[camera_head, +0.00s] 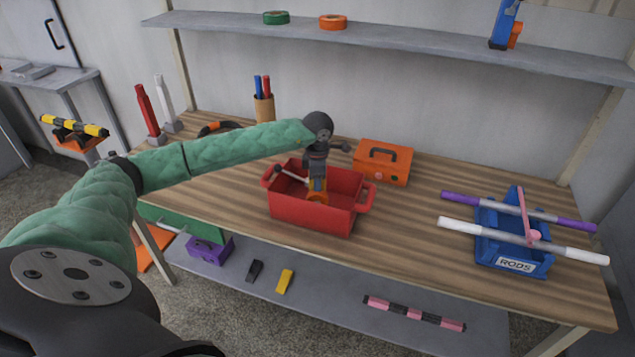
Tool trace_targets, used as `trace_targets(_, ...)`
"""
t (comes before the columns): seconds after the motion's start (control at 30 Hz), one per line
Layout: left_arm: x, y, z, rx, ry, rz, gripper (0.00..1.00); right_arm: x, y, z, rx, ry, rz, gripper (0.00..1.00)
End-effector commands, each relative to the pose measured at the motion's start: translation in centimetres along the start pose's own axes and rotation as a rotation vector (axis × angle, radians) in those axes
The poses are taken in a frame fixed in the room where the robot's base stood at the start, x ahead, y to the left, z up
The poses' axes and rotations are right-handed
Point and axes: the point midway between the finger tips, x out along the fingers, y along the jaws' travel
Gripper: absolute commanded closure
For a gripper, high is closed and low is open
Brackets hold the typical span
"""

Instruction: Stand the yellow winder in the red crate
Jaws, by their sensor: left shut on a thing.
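The red crate (312,216) stands on the wooden bench, near its front edge, with a handle at each end. My left gripper (318,178) points down into the crate and is shut on the yellow winder (319,185). The winder is small in view, with an orange rounded part showing below the yellow. Its lower end is hidden by the crate's front wall, so I cannot tell whether it touches the crate floor. My right gripper is not in view.
A pale rod with a dark end lies in the crate's left part. An orange toolbox (384,162) stands behind right. A blue rods bin (512,262) with long rods across it is at the right. A pen cup (264,107) stands behind. Bench between crate and bin is clear.

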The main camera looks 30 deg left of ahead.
Motion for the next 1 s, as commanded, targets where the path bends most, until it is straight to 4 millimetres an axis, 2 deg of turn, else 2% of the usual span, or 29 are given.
trace_targets(0.97,0.77,0.02,0.0,0.0,0.0,0.0,0.93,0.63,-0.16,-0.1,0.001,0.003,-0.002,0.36)
trace_targets(1.0,0.77,0.02,0.0,0.0,0.0,0.0,0.56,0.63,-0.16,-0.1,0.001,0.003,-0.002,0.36)
